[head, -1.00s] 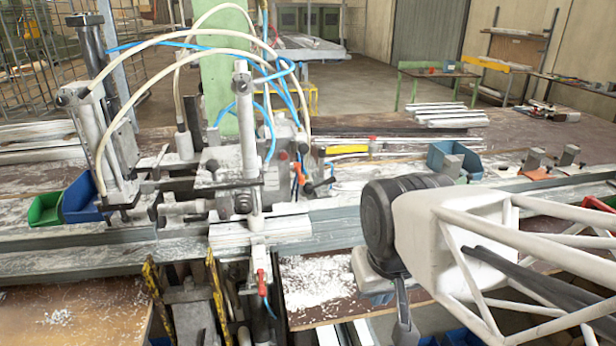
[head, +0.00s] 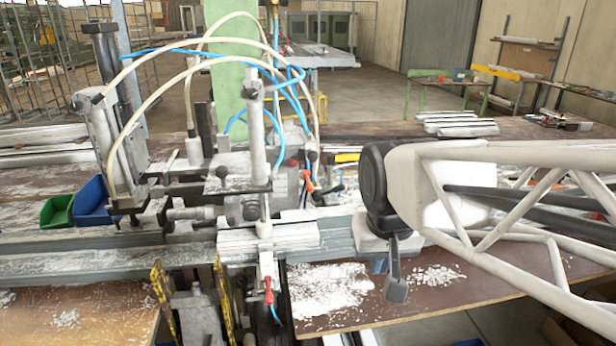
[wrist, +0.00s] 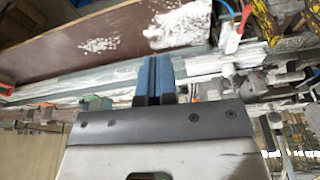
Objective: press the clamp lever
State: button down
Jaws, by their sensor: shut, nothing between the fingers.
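The clamp (head: 258,185) stands on the profile rail at left centre in the head view, with an upright steel cylinder. An orange-red lever (head: 307,181) sits on its right side beside a black ball-ended handle; I cannot tell for sure which is the clamp lever. A red-tipped fitting (head: 268,290) hangs below the clamp; a red part, apparently the same one, is in the wrist view (wrist: 233,44). My gripper (head: 379,267) is right of the clamp, apart from it, pointing down. In the wrist view its blue fingers (wrist: 155,75) are together and empty.
Pale hoses arch over the clamp. A grey rail (head: 60,265) runs along the bench. Blue (head: 95,200) and green (head: 57,211) bins stand at left. White chips (head: 325,288) lie on the brown tabletop. Metal profiles (head: 455,123) lie behind my arm.

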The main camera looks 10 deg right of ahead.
jog(key=w+d+r+m, duration=0.1)
jog(key=w+r+m, duration=0.2)
jog(key=w, duration=2)
jog(key=w+d+r+m+h, duration=0.1)
jog(key=w+d+r+m, duration=0.1)
jog(key=w, duration=2)
jog(key=shift+w+d+r+m, duration=0.2)
jog(key=shift+w+r+m, duration=0.2)
jog(key=shift+r, duration=0.2)
jog(key=shift+f, duration=0.1)
send_near(332, 191)
jog(key=f, duration=0.1)
jog(key=d+f, duration=0.1)
jog(key=f, duration=0.3)
jog(key=shift+d+f, duration=0.15)
jog(key=shift+d, duration=0.2)
